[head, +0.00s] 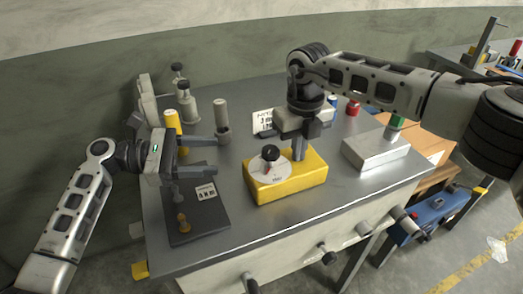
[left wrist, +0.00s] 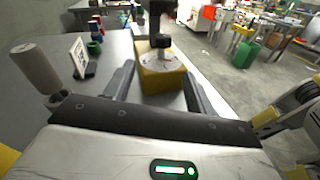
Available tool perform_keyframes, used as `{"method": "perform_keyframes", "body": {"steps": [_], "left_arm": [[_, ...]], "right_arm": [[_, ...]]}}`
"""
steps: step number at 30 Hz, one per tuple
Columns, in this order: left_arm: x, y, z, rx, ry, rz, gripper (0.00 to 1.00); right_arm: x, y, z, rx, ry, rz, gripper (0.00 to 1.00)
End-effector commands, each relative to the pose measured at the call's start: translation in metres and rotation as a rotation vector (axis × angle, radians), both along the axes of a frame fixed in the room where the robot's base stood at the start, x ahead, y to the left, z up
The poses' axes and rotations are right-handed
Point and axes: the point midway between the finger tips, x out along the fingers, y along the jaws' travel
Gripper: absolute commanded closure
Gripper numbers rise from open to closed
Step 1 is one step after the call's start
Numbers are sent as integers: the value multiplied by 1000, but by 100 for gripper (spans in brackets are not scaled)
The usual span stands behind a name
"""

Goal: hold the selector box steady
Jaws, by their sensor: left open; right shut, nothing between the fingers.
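The selector box is a yellow block (head: 300,182) on the grey bench, with a round white dial (head: 262,170) and a black knob (head: 270,153) on top. In the left wrist view the box (left wrist: 165,84) shows ahead, between the lines of my two fingers. My left gripper (head: 216,155) is open, left of the box and apart from it, with its fingers pointing toward it. My right gripper (head: 299,157) is shut and empty, pointing down at the top of the box behind the knob. I cannot tell whether its tips touch the box.
A silver block (head: 375,151) stands right of the box. A dark plate (head: 197,226) with a printed card lies below my left gripper. A grey post (head: 222,118), a yellow cylinder (head: 172,122) and a standing card (head: 262,122) are behind. Bench space in front of the box is clear.

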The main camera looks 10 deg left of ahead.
Motion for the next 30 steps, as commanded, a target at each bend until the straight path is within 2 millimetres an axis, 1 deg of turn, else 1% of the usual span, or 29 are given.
{"method": "perform_keyframes", "body": {"steps": [1, 3, 5, 8, 11, 18, 21, 25, 30], "left_arm": [[-2, 1, -1, -50, 61, 2, 45], [-3, 1, 0, -97, 119, 1, 45], [-4, 0, 0, -120, 145, -1, 45], [-2, -9, 1, -131, 156, -3, 45], [2, -26, 1, -129, 154, -4, 45], [14, -74, 2, -129, 152, -3, 45], [17, -90, 2, -127, 152, -3, 45], [21, -105, 1, -126, 152, -3, 45], [23, -114, 1, -124, 152, 0, 45]], "right_arm": [[-3, -1, -7, -6, 10, 1, 100], [-3, -1, -7, -6, 10, 1, 100], [-3, -1, -7, -6, 10, 1, 100], [-3, -1, -7, -6, 10, 1, 100], [-3, -1, -7, -6, 10, 1, 100], [-3, -1, -7, -6, 10, 1, 100], [-3, -1, -7, -6, 10, 1, 100], [-3, -1, -7, -6, 10, 1, 100], [-3, -1, -7, -6, 10, 1, 100]]}}
